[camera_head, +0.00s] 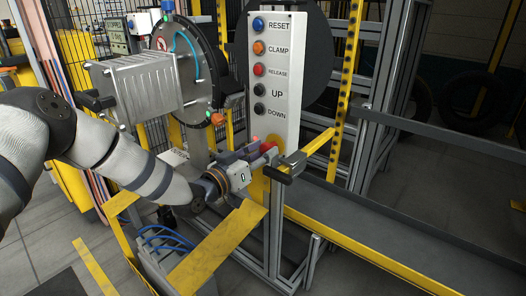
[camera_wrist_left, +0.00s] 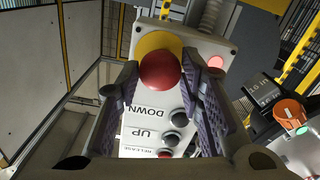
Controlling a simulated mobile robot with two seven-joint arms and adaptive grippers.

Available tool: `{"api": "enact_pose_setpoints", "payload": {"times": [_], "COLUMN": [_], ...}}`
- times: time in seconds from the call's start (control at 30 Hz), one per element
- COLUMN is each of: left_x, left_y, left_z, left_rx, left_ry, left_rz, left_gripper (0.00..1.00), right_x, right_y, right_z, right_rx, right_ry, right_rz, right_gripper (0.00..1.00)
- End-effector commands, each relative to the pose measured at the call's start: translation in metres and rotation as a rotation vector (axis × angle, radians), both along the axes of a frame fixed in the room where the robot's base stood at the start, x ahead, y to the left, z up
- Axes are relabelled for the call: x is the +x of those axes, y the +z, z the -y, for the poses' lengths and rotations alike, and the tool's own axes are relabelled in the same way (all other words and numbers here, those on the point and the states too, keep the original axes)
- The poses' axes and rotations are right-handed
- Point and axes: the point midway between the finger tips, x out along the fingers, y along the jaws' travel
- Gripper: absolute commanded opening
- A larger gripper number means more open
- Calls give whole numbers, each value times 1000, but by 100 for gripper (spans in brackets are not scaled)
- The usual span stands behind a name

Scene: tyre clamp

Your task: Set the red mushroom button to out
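The red mushroom button (camera_head: 268,147) sits on a yellow round backing at the bottom of the white control panel (camera_head: 272,133). In the left wrist view the red button (camera_wrist_left: 160,71) lies between the tips of my left gripper, in front of its yellow backing (camera_wrist_left: 158,41). My left gripper (camera_head: 266,158) reaches the button from the left, with its fingers apart on either side; in the left wrist view the gripper (camera_wrist_left: 160,80) is open. I cannot tell whether a finger touches the button. My right gripper is not in view.
The panel carries RESET (camera_head: 259,24), CLAMP (camera_head: 259,47), RELEASE (camera_head: 259,69), UP (camera_head: 260,89) and DOWN (camera_head: 260,108) buttons above the red one. A yellow rail (camera_head: 222,245) runs below my left arm. A yellow post (camera_head: 346,75) stands right of the panel.

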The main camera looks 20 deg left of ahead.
Motion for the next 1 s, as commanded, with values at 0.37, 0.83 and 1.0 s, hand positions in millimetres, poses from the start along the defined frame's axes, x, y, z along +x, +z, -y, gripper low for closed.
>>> {"api": "enact_pose_setpoints", "payload": {"times": [0.37,0.83,1.0], "left_x": [-4,-104,-115], "left_y": [-2,-1,-2], "left_z": [-2,-39,-42], "left_rx": [2,1,1], "left_ry": [0,2,1], "left_rz": [-5,-5,-4], "left_gripper": [52,52,52], "right_x": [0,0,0], "right_y": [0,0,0], "right_z": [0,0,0], "right_rx": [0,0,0], "right_ry": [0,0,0], "right_rz": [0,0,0], "right_gripper": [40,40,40]}}
